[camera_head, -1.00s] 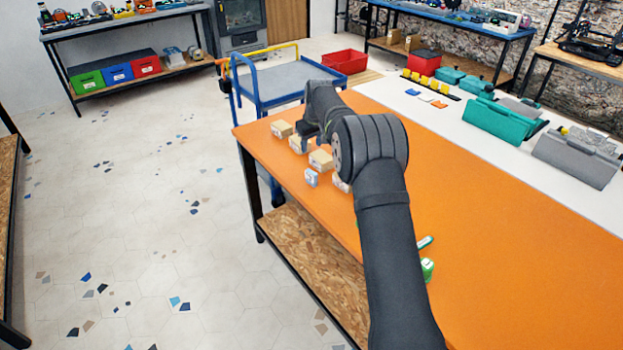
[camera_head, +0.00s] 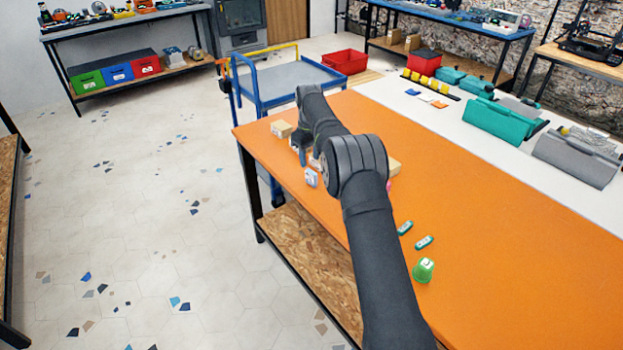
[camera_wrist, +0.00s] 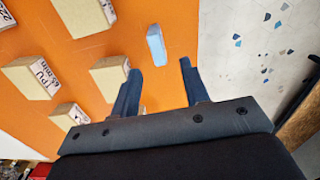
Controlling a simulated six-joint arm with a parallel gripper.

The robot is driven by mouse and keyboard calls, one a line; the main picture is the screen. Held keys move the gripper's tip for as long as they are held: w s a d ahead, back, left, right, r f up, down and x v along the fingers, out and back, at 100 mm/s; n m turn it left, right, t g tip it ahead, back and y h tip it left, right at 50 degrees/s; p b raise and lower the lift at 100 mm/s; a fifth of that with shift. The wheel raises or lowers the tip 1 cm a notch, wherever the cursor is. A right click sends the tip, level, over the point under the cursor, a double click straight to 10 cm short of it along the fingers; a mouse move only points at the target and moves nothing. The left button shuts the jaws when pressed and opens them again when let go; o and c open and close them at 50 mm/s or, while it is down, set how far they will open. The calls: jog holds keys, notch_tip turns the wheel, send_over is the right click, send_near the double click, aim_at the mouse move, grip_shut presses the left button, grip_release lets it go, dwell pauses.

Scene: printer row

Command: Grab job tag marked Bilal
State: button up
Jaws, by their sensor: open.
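Several tan blocks with written labels stand on the orange table (camera_head: 480,230); one shows in the head view (camera_head: 281,129). In the wrist view one block (camera_wrist: 30,77) reads something like "TPU 65 min", and another (camera_wrist: 112,77) shows no readable label. A small light-blue block (camera_wrist: 156,45) lies just beyond my fingertips; in the head view it seems to be the pale block (camera_head: 311,178) beside my gripper (camera_head: 303,157). My gripper (camera_wrist: 160,67) is open, its two fingers apart with nothing gripped. I cannot read "Bilal" on anything; my arm hides part of the group.
The table's left edge is close to the blocks, with floor beyond. A green cup (camera_head: 424,270) and two small green pieces (camera_head: 424,242) lie nearer on the table, right of my arm. A blue cart (camera_head: 285,82) stands behind the table.

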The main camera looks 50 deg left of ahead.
aim_at(311, 172)
notch_tip(311, 172, down, 3)
jog(key=shift+r, duration=0.15)
jog(key=f, duration=0.5)
jog(key=shift+w+d, duration=0.15)
jog(key=shift+d, duration=0.1)
grip_shut()
